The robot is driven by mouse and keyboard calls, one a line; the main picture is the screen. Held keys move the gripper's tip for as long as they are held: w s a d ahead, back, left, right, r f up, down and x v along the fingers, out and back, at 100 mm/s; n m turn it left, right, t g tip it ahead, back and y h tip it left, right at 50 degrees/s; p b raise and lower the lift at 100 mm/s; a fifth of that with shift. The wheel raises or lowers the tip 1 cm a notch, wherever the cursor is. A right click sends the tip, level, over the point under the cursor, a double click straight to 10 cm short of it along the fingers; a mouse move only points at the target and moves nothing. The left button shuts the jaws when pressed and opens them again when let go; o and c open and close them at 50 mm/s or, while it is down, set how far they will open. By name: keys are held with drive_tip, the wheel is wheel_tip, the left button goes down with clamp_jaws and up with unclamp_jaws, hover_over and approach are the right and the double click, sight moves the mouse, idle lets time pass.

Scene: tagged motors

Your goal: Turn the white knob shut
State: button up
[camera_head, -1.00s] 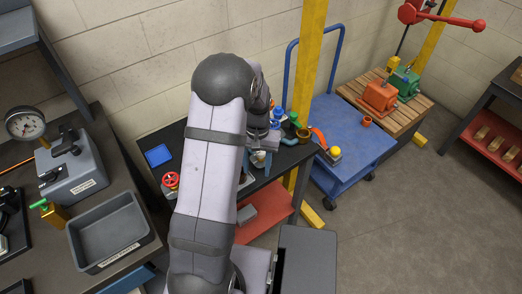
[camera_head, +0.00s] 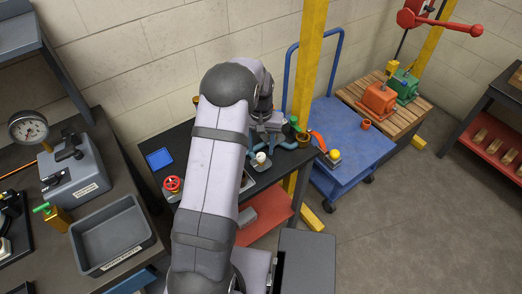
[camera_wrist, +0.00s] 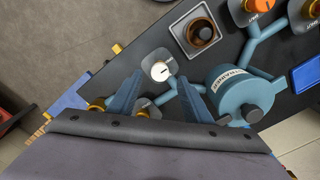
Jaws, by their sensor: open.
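The white knob (camera_wrist: 161,71) is round, with a short dark mark on top. It sits on a grey-blue pipe fitting and also shows in the head view (camera_head: 261,158), in front of my wrist. My gripper (camera_wrist: 159,79) is open, its two blue fingers apart in the wrist view. The knob appears just past the fingertips and between their lines, and nothing is held. Whether the fingers are level with the knob or above it cannot be told. In the head view my arm hides part of the bench around the fitting.
A blue-grey canister (camera_wrist: 238,93) labelled STRAINER stands close right of the fingers. A square tray holding a brown cup (camera_wrist: 201,32) and orange knobs (camera_wrist: 262,6) lie beyond. Brass-coloured parts (camera_wrist: 97,104) sit by the left finger. A red handwheel (camera_head: 172,184) is at the bench's left.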

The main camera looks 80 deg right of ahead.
sight(261, 155)
drive_tip(key=shift+f+p, duration=0.5)
drive_tip(key=shift+f, duration=1.35)
drive_tip(key=c, duration=1.1)
